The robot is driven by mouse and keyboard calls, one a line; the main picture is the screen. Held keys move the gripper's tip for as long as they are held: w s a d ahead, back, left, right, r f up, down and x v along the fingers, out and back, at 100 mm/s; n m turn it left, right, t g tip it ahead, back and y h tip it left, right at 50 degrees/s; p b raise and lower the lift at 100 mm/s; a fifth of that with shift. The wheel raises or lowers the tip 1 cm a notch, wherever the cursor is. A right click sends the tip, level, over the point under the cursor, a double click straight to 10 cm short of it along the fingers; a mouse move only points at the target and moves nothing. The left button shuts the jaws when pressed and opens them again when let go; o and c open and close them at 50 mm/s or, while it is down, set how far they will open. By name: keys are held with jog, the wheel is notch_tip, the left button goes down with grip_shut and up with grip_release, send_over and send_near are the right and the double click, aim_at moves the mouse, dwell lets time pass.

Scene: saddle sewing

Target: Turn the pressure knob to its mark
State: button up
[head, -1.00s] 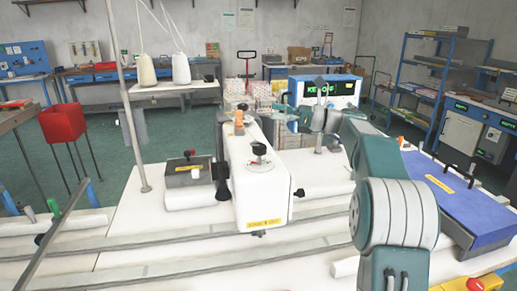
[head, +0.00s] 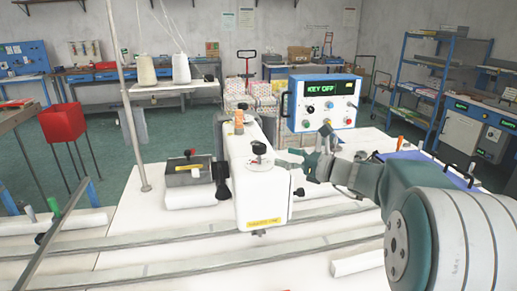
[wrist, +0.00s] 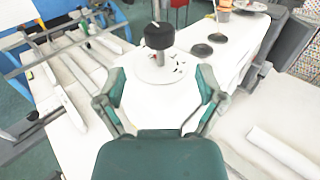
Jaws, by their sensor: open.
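The black knob (head: 259,148) stands on a short post above a round white dial plate (head: 262,164) on top of the white sewing machine head (head: 263,200). In the wrist view the knob (wrist: 159,36) is ahead of my gripper, and the dial plate (wrist: 160,70) shows small dark and red marks, too small to read. My gripper (head: 303,158) is just right of the knob in the head view. In the wrist view my gripper (wrist: 161,76) has its two green fingers spread apart with nothing held. The knob looks centred between them but beyond the tips.
An orange-topped post (head: 239,120) rises behind the knob. A control box (head: 325,103) reading "KEY OFF" stands behind the machine. Another black knob (head: 299,192) sticks out from the machine's right side. Thread cones (head: 180,69) stand behind.

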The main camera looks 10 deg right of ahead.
aim_at(259, 148)
jog(key=x, duration=0.8)
jog(key=shift+w+a, duration=0.1)
jog(key=shift+w, duration=0.05)
jog(key=shift+c, duration=0.3)
jog(key=c, duration=1.1)
